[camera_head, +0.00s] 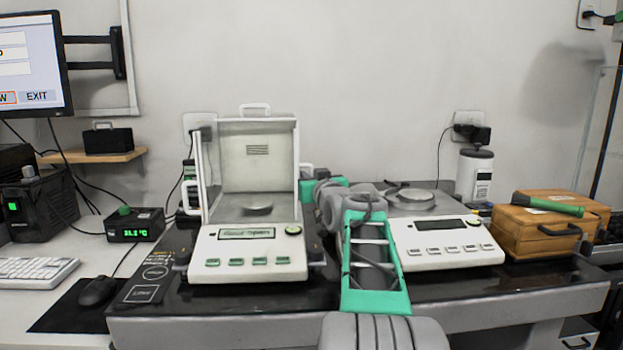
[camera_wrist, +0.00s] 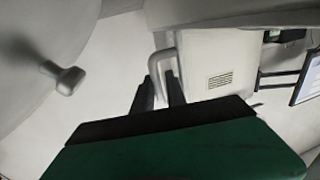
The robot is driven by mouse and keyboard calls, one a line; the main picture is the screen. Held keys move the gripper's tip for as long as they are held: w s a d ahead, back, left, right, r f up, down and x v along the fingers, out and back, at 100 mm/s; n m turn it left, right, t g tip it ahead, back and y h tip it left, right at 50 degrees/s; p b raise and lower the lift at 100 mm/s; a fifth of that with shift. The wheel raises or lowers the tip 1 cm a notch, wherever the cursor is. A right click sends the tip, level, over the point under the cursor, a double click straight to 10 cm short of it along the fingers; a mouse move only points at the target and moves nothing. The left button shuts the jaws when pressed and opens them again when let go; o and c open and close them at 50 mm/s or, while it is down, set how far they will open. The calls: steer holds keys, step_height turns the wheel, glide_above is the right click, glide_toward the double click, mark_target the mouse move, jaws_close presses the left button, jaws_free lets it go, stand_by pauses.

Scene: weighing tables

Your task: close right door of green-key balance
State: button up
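The green-key balance (camera_head: 248,257) stands left of centre on the dark table, with a tall draft shield around its pan (camera_head: 258,208). I cannot tell there how far the right door stands open. In the wrist view, a pale U-shaped handle (camera_wrist: 165,62) is at the fingertips of my gripper (camera_wrist: 160,90). One leg of the handle runs down between the two dark fingers. I cannot tell whether they grip it. The shield's vented back panel (camera_wrist: 220,79) lies to its right.
A second balance (camera_head: 448,240) with grey keys stands just right of my arm. An orange case (camera_head: 535,240) with a green-handled tool on top is farther right. A digital display box (camera_head: 135,226) and mouse (camera_head: 98,290) are left. A grey knob (camera_wrist: 68,79) shows in the wrist view.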

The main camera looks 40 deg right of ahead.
steer(key=shift+s+d, duration=0.1)
steer(key=p+v, duration=0.1)
steer(key=v, duration=0.6)
steer(key=shift+s, duration=0.35)
